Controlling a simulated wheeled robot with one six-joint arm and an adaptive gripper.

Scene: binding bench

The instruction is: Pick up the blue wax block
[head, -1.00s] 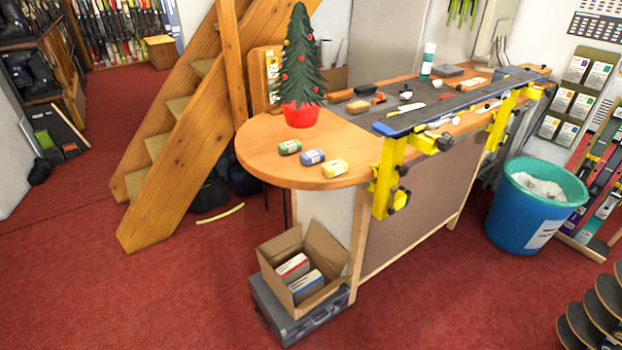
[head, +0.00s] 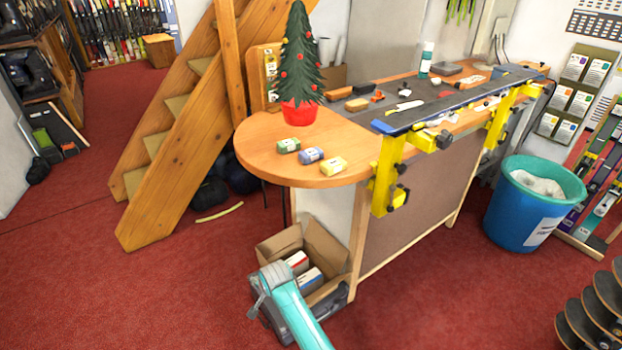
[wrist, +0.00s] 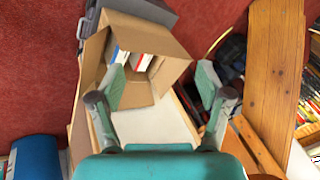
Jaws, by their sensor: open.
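The blue wax block (head: 311,156) lies on the rounded near end of the wooden bench (head: 255,150). It sits between a green wax block (head: 289,145) on its left and a yellow wax block (head: 334,165) on its right, with small gaps. I cannot make out the blue block in the wrist view. My gripper (wrist: 160,76) is open in the wrist view, with nothing between its fingers. My teal arm shows at the bottom of the head view, below the bench top and apart from the blocks.
A small Christmas tree in a red pot (head: 299,113) stands behind the blocks. A yellow clamp (head: 386,178) holds a long bar at the bench's edge. A blue bin (head: 520,215) stands right of the bench.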

